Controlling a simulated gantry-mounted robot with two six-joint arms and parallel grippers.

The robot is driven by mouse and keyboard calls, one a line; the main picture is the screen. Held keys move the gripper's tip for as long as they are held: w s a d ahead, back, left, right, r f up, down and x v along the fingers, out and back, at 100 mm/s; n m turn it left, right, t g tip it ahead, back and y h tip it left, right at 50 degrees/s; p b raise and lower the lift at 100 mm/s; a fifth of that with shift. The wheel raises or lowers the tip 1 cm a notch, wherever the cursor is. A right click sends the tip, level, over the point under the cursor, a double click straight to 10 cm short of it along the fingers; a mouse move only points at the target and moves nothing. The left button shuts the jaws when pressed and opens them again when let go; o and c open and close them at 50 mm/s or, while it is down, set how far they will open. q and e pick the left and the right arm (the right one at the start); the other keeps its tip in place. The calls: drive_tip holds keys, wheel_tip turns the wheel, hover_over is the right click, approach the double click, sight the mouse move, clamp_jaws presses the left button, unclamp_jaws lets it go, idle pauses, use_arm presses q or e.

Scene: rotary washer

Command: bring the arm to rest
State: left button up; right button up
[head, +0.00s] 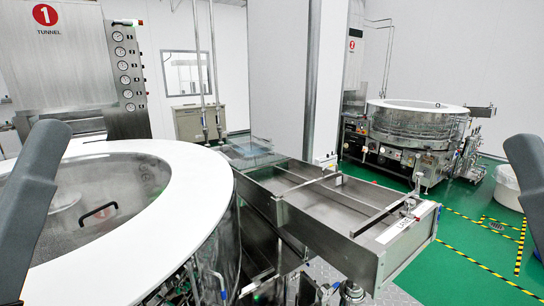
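A dark grey link of my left arm (30,195) rises along the left edge in the head view, in front of the white-rimmed round washer (185,160). A dark grey link of my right arm (527,170) shows at the right edge, in front of the green floor. Both links are cut off by the picture's edges. Neither gripper shows, so their fingers and anything in them are out of sight.
A steel trough table (385,262) extends from the washer across the middle. A clear tray (250,155) lies at its far end. A gauge panel (127,80) stands behind the washer. A second round machine (415,125) and a white bin (508,185) stand right on green floor (470,245).

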wheel_tip(320, 180, up, 25)
drive_tip(key=p, duration=2.5)
drive_tip(key=shift+r, duration=0.2)
